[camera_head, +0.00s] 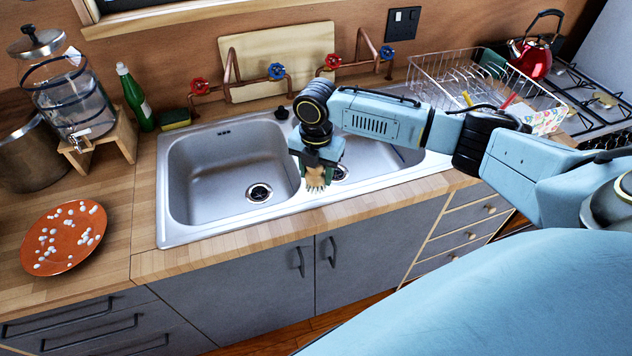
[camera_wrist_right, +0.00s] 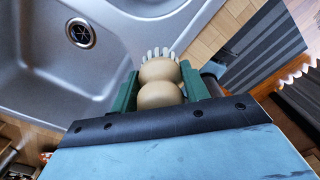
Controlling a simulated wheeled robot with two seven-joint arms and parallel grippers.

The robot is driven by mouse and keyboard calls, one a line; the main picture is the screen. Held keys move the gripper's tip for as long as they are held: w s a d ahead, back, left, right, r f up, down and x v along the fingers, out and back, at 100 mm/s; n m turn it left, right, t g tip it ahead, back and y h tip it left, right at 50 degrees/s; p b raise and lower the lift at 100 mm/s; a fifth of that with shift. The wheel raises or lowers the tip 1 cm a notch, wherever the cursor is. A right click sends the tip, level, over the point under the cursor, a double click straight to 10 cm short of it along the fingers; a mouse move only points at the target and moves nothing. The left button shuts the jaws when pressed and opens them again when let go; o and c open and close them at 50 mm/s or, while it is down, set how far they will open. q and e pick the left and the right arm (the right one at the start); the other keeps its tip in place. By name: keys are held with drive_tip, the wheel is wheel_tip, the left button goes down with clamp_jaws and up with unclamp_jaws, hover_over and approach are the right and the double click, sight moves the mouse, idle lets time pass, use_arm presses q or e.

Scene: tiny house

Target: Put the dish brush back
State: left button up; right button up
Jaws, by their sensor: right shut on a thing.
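In the right wrist view the brush (camera_wrist_right: 161,85) shows as a rounded beige body with white bristles, between the green fingers of the right gripper (camera_wrist_right: 160,90). The double sink (camera_head: 205,190) lies beside and behind the gripper. My left gripper is not in view.
A green bottle (camera_head: 135,97) and a sponge (camera_head: 175,119) stand behind the left basin. An orange plate (camera_head: 62,240) with white bits lies on the left counter. A glass dispenser (camera_head: 75,105) is at the back left. A wire dish rack (camera_head: 440,75) stands right of the sink.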

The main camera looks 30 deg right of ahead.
sight(316, 182)
drive_tip(key=shift+f, duration=1.9)
drive_tip(key=shift+f, duration=0.15)
drive_tip(key=o, duration=1)
wheel_tip(316, 182, up, 12)
drive_tip(key=shift+r, duration=0.2)
